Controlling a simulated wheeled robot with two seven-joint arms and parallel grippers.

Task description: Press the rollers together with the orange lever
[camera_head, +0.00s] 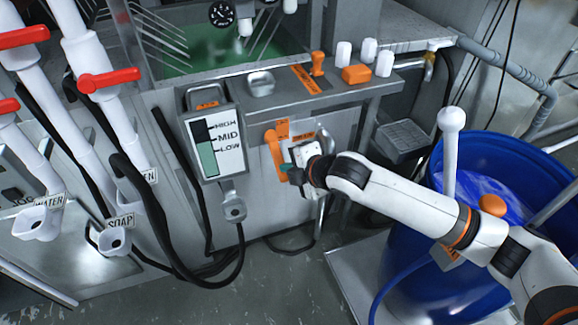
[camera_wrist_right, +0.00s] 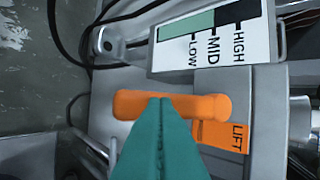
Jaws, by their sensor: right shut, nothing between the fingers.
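The orange lever (camera_head: 274,155) is on the front of the grey machine, below the counter and right of the level gauge. In the head view it stands roughly upright. The right wrist view shows the orange lever (camera_wrist_right: 206,104) lying across the picture beside an orange LIFT label (camera_wrist_right: 222,138). My right gripper (camera_head: 287,169) is at the lever's right side. Its teal fingers (camera_wrist_right: 160,104) are shut with nothing between them, and their tips overlap the lever's middle in the wrist view. I cannot tell whether they touch it. I cannot make out the rollers. My left gripper is out of view.
The gauge (camera_head: 210,145) marked HIGH, MID, LOW hangs left of the lever. White bottles and orange parts stand on the counter (camera_head: 285,100) above. A blue barrel (camera_head: 505,160) stands at right, beneath my right arm. White pipes with red handles (camera_head: 108,79) stand at left.

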